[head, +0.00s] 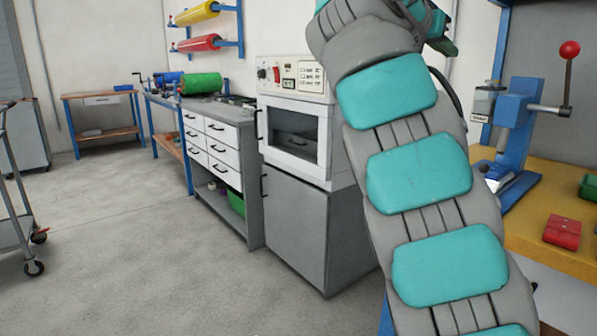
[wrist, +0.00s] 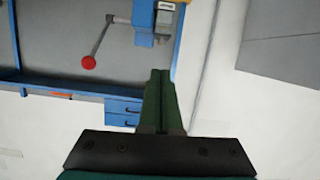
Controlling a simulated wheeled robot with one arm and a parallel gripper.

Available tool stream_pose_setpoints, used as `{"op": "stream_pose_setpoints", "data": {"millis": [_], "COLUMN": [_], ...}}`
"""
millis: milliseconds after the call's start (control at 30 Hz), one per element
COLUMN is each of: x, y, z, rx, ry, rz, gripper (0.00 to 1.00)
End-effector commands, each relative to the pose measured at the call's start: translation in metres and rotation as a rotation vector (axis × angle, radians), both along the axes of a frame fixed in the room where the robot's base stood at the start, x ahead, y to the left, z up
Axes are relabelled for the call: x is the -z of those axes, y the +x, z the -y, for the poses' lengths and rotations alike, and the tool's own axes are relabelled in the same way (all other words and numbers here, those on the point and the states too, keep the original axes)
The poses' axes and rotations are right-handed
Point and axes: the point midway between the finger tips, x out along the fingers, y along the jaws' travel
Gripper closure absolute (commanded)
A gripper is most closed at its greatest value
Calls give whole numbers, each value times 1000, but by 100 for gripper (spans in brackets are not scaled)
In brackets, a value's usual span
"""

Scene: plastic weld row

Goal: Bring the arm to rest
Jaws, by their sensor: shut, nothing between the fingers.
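My arm, grey with teal pads, rises through the right half of the head view and bends at the top edge. Its end is out of that view. In the wrist view my gripper (wrist: 161,75) shows from behind, with two dark green fingers pressed together. The fingers are shut with nothing between them. They point at a blue-framed bench or rack (wrist: 60,88) and a pale wall, and touch nothing that I can see.
A blue press with a red-knobbed lever (head: 516,115) stands on the yellow bench (head: 556,238) at right, near a red block (head: 562,231). An oven (head: 296,135) on a grey cabinet stands left of my arm. A trolley (head: 15,235) is far left. The middle floor is clear.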

Motion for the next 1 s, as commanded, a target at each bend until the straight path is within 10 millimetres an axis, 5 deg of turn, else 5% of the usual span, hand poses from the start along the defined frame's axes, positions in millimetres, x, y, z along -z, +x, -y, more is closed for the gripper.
{"op": "stream_pose_setpoints", "data": {"millis": [267, 533, 1000], "x": [20, 62, 229], "y": [-8, -24, -116], "z": [6, 18, 20], "rx": [-3, -19, -168], "ry": [10, 44, 244], "rz": [-90, -241, -671], "gripper": [100, 100, 100]}}
